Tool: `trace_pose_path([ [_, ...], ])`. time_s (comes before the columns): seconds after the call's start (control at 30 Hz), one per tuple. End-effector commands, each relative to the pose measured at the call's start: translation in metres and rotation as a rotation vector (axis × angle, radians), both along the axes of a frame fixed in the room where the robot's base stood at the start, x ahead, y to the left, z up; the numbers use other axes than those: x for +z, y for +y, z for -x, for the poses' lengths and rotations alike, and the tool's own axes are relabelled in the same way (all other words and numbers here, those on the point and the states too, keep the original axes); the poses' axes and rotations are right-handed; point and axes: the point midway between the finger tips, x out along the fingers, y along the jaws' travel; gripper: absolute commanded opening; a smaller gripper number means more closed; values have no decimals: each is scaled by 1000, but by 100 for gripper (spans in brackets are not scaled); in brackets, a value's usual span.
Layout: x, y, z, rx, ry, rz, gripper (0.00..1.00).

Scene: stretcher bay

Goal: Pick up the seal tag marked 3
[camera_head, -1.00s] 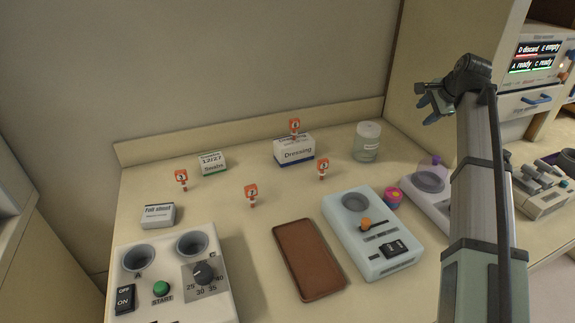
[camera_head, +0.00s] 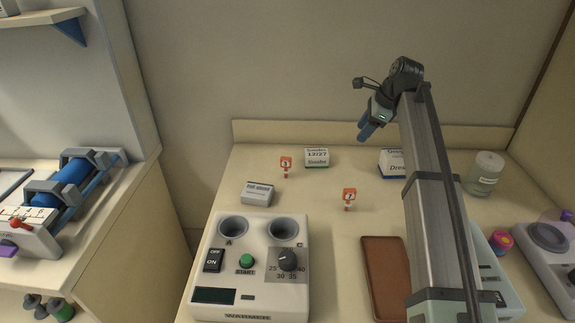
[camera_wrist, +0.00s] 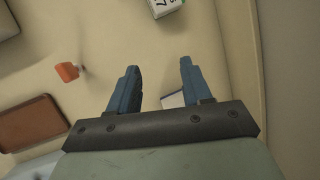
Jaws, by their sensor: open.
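Two small orange seal tags stand upright on the counter in the head view. The rear left tag (camera_head: 286,164) bears a small mark that looks like a 3, though it is tiny. The nearer tag (camera_head: 349,197) has a mark I cannot read surely. My gripper (camera_head: 367,130) is open and empty, held above the back of the counter, to the right of both tags in the picture. In the wrist view its fingers (camera_wrist: 157,85) are apart, and one orange tag (camera_wrist: 67,72) shows to their left, its face unreadable. Other tags are out of sight, perhaps behind my arm.
A 12/27 box (camera_head: 317,158) stands right of the rear tag, a small grey box (camera_head: 257,193) in front of it. The Dressing box (camera_head: 391,163) is partly behind my arm. A warmer unit (camera_head: 255,293), brown tray (camera_head: 381,270) and jar (camera_head: 484,173) stand around.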

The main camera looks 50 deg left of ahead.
Motion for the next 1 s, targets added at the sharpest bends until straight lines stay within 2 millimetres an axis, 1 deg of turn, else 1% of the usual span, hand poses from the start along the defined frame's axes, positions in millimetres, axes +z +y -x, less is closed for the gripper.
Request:
trace_pose_path([
  [0.03,-2,23,19,14,25,10,49],
  [0.1,-5,49,44,24,59,27,49],
  [0.2,-9,79,77,33,102,52,49],
  [0.3,-12,102,105,41,134,74,49],
  [0.4,-14,116,125,45,156,90,49],
  [0.5,-15,124,135,47,166,98,49],
  [0.63,-19,128,140,47,171,102,49],
  [0.73,-27,130,143,48,172,103,49],
  [0.87,-45,135,147,47,172,104,49],
  [1.0,-67,141,152,47,172,104,49],
])
